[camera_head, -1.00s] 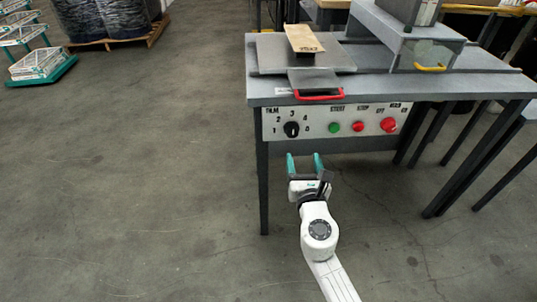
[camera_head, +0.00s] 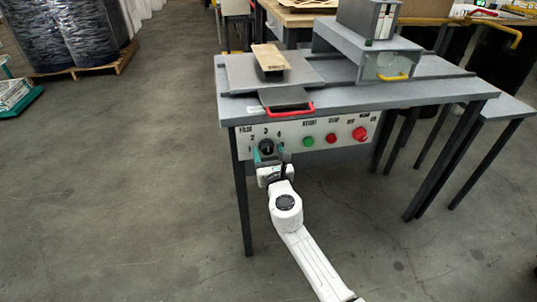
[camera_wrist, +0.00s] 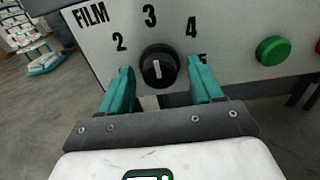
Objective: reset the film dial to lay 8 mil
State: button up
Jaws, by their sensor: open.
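The film dial (camera_wrist: 157,68) is a round black knob on the white control panel (camera_wrist: 104,45). Its white pointer line stands upright, toward the 3. The numerals 2, 3 and 4 show around it; a mark at lower right is partly hidden by a finger. My gripper (camera_wrist: 159,82) is open, its teal fingers on either side of the dial in the wrist view, with gaps visible. In the head view my gripper (camera_head: 268,157) is at the panel, just below and partly over the dial (camera_head: 266,146). I cannot tell whether the fingers touch it.
A green button (camera_wrist: 273,50) sits right of the dial; a red button (camera_head: 331,138) and larger red knob (camera_head: 360,134) are farther right. The grey table (camera_head: 440,92) overhangs the panel, with a red handle (camera_head: 289,110) at its front.

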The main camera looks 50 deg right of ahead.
jog(key=shift+c, duration=0.4)
jog(key=c, duration=0.8)
jog(key=shift+o, duration=0.2)
jog(key=m+b, duration=0.2)
jog(key=m, duration=0.2)
jog(key=shift+f+m, duration=0.15)
jog(key=shift+m, duration=0.25)
jog(key=m+b, duration=0.2)
jog(key=m, duration=0.3)
jog(key=shift+m+b, duration=0.3)
jog(key=shift+b, duration=0.1)
jog(key=m+b, duration=0.2)
jog(key=m, duration=0.2)
jog(key=shift+a, duration=0.1)
jog(key=shift+m+b, duration=1.35)
jog(key=shift+m, duration=1.45)
